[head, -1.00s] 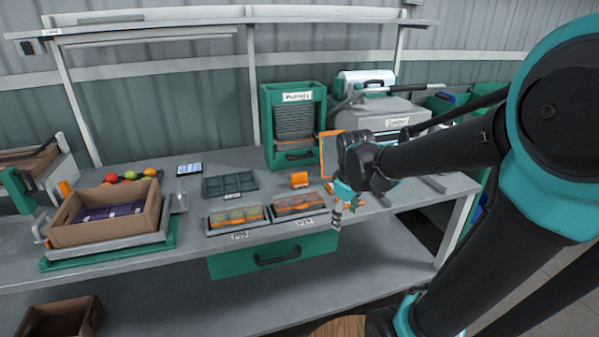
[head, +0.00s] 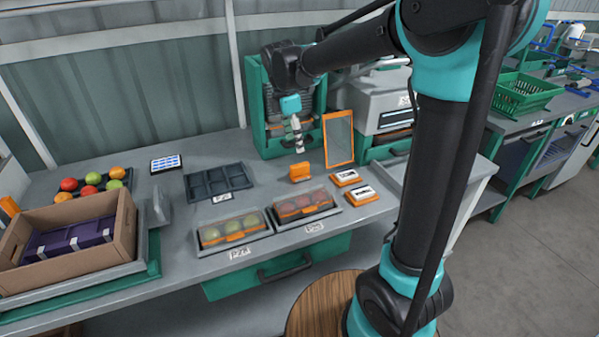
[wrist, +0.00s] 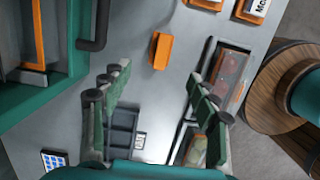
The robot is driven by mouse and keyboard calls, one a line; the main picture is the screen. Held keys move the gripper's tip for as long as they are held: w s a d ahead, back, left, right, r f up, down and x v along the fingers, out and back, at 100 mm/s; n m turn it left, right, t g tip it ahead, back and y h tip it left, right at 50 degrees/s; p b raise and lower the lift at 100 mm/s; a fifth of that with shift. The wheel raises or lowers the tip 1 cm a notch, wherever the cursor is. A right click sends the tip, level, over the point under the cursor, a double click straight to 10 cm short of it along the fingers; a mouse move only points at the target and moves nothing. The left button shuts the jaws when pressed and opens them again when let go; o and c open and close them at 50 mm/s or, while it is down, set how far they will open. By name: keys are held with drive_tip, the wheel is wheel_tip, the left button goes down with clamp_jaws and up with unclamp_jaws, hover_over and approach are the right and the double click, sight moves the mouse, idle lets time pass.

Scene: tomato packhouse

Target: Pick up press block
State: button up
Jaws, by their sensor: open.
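The press block appears to be the small orange block (head: 301,173) standing on the grey bench, behind the two lidded tomato trays. In the wrist view the orange block (wrist: 161,51) lies beyond the fingertips, roughly between their lines. My gripper (head: 298,150) points down above and behind the block, in front of the green cabinet. In the wrist view my gripper (wrist: 155,85) has its fingers spread wide with nothing between them. A gap shows between the fingers and the block.
An orange-framed panel (head: 338,139) stands right of the block. Two orange-and-white labelled blocks (head: 345,178) (head: 362,195) lie to the right. Lidded trays (head: 234,231) (head: 303,206) sit in front, a dark empty tray (head: 218,182) to the left. The green cabinet (head: 254,113) stands behind.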

sight(299, 165)
drive_tip(key=f, duration=0.4)
drive_tip(key=d+f, duration=0.1)
drive_tip(key=f, duration=0.3)
drive_tip(key=d+f, duration=0.1)
drive_tip(key=f, duration=0.3)
drive_tip(key=shift+w+f, duration=0.25)
drive_tip(key=shift+f, duration=0.1)
drive_tip(key=shift+c, duration=0.2)
drive_tip(key=c, duration=1.2)
drive_tip(key=shift+c, duration=0.2)
drive_tip(key=shift+r, duration=0.15)
wheel_tip(299, 165, up, 20)
